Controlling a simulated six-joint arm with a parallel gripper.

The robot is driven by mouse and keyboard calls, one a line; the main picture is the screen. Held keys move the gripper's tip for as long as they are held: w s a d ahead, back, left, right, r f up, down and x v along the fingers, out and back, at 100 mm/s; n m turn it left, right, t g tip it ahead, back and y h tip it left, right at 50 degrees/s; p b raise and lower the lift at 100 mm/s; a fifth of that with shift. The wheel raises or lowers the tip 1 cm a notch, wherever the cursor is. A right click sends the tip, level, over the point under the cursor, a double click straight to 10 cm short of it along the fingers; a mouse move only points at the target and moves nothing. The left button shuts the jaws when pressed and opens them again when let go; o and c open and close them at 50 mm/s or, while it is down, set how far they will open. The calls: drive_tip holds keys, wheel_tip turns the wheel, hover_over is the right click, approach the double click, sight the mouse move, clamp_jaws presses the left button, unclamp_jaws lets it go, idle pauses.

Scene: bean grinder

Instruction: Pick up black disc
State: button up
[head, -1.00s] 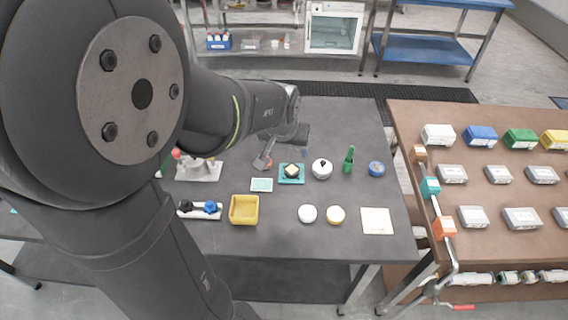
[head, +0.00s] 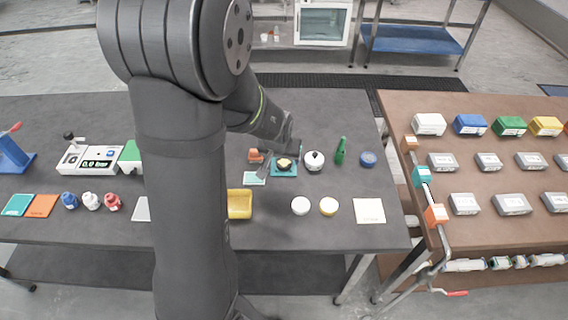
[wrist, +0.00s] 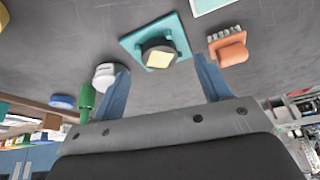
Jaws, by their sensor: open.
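A dark, round disc-like piece (wrist: 158,48) with a pale yellow block (wrist: 159,59) on its top sits on a teal square base (wrist: 182,36) in the wrist view. The teal base also shows in the head view (head: 285,173), with the yellow block (head: 284,163) on it, partly hidden by my arm. My gripper (wrist: 162,68) is open and empty. Its two blue-grey fingers point toward the teal base, with the dark piece between their lines of reach and apart from both. In the head view, the fingers are hard to make out.
A white round piece with a black knob (head: 314,161), a green bottle (head: 340,151) and a blue round piece (head: 368,159) stand to the right. An orange piece (wrist: 229,48) is beside the teal base. A yellow bin (head: 240,204) and two round lids are nearer the front.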

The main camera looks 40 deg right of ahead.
sight(284, 163)
drive_tip(key=shift+x, duration=1.8)
drive_tip(key=shift+s, duration=0.15)
drive_tip(key=c, duration=1.1)
